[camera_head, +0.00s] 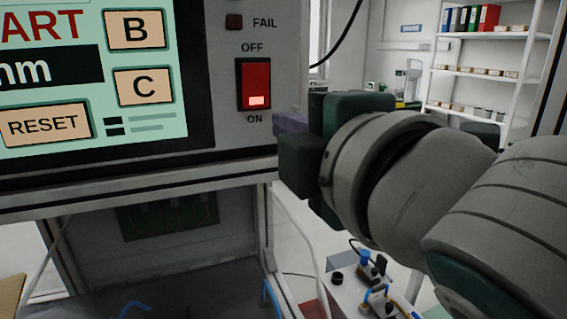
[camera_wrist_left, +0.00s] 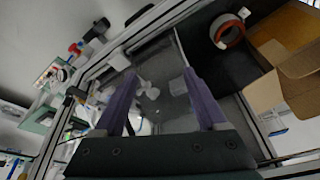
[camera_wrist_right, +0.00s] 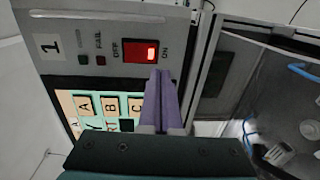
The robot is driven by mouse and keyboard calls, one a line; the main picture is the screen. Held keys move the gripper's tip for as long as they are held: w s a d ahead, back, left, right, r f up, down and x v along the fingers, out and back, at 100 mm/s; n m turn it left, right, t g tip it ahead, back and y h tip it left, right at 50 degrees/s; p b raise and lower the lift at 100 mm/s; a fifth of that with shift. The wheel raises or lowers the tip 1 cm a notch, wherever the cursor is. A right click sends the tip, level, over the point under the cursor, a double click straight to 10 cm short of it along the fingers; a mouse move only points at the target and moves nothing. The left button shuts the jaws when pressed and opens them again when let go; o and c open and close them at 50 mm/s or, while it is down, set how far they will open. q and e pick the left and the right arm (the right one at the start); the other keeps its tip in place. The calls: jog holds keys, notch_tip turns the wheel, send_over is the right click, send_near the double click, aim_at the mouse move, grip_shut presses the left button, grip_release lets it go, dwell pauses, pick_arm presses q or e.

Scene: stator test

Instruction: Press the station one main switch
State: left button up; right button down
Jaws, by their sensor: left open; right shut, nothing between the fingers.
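The red main switch (camera_head: 255,84) is on the grey panel, between the labels OFF above and ON below. A small bright patch shows at its ON end. In the right wrist view the switch (camera_wrist_right: 140,51) lies just beyond my fingertips, on the panel marked 1 (camera_wrist_right: 47,43). My right gripper (camera_head: 291,123) is shut and empty, right of and below the switch in the head view. Its purple fingers (camera_wrist_right: 160,72) show together in the right wrist view. They look apart from the switch. My left gripper (camera_wrist_left: 159,74) is open and empty, seen only in its wrist view.
A screen (camera_head: 80,85) with B, C and RESET buttons is left of the switch. A FAIL lamp (camera_head: 234,22) sits above it. In the left wrist view, a ring-shaped part (camera_wrist_left: 227,31) lies near an open cardboard box (camera_wrist_left: 290,60). White shelves (camera_head: 485,75) stand behind.

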jog(key=shift+f+b+v, duration=0.15)
jog(key=shift+f+v, duration=0.05)
jog(key=shift+v, duration=0.75)
jog(key=shift+f+b+v, duration=0.2)
jog(key=shift+v, duration=0.8)
jog(key=shift+f+b+v, duration=0.15)
jog(key=shift+f+v, duration=0.05)
jog(key=shift+v, duration=0.75)
jog(key=s+d+f+m+g+h, duration=0.45)
jog(key=d+f+m, duration=0.4)
jog(key=f, duration=0.25)
jog(key=s+d+f+m+g, duration=0.5)
jog(key=s+f+m+g, duration=0.35)
jog(key=s, duration=0.45)
notch_tip(320, 180, up, 32)
jog(key=s+m+p, duration=0.2)
jog(key=p, duration=3)
jog(key=shift+d+f+m+h, duration=0.25)
jog(key=shift+d+m+h, duration=0.05)
jog(key=shift+d+h, duration=0.05)
